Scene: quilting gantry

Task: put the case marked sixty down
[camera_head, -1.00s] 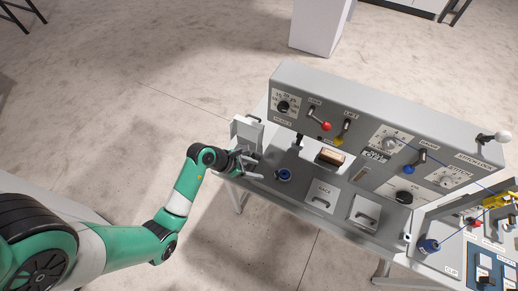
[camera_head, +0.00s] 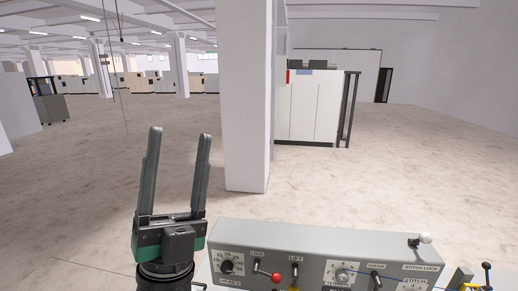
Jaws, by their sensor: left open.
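My left gripper (camera_head: 178,134) stands large at the lower left of the head view, with its two long dark fingers pointing up and spread apart. Nothing is between the fingers. No case marked sixty can be made out in this view. My right gripper is not in view.
A grey control console (camera_head: 225,240) with a red-knobbed lever (camera_head: 276,278), dials and a white knob (camera_head: 425,238) runs along the bottom, cut off by the edge. A white pillar (camera_head: 246,100) and a white cabinet (camera_head: 310,108) stand behind it. Open floor (camera_head: 400,170) lies beyond.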

